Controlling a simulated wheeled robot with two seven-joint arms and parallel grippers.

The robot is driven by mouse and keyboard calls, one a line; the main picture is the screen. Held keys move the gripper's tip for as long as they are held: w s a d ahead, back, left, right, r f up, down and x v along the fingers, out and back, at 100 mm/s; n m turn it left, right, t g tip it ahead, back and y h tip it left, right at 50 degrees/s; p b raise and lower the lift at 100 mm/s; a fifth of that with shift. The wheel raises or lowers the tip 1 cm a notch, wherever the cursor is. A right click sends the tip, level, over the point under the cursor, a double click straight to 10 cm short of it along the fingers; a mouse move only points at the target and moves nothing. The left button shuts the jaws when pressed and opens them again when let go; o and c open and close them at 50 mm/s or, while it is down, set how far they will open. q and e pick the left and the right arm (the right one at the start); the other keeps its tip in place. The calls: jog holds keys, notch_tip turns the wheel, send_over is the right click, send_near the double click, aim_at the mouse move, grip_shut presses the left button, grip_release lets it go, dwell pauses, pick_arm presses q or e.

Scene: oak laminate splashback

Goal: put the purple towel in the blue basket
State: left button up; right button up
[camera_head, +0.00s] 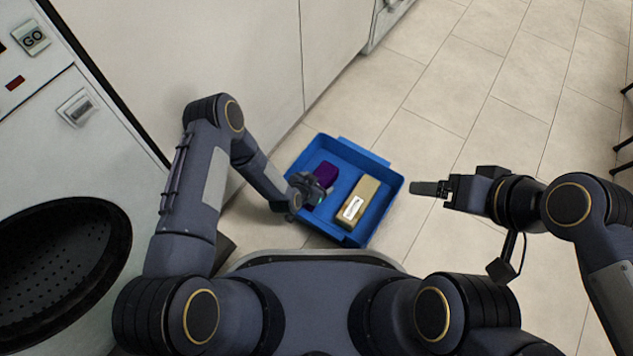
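The blue basket (341,157) sits on the tiled floor in front of my base. The purple towel (326,174) is a small dark folded bundle at the left side of the basket, within its walls in the picture. My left gripper (313,190) reaches over the basket's left wall and is right at the towel. Its fingers are small and partly hidden, so I cannot tell whether they hold the towel. My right gripper (428,188) hangs to the right of the basket, away from it, with nothing visible in it; its finger opening is not clear.
A tan box (357,203) with a white label lies in the right part of the basket. A white machine with a round dark opening (62,250) stands at the left, beside pale cabinet fronts (240,60).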

pick_arm(q)
jog(key=shift+r, duration=0.55)
jog(key=p+v, duration=0.3)
jog(key=v, duration=0.4)
jog(key=shift+w+p, duration=0.15)
jog(key=shift+p, duration=0.15)
jog(key=shift+s+a+r, duration=0.15)
jog(key=shift+s+r, duration=0.1)
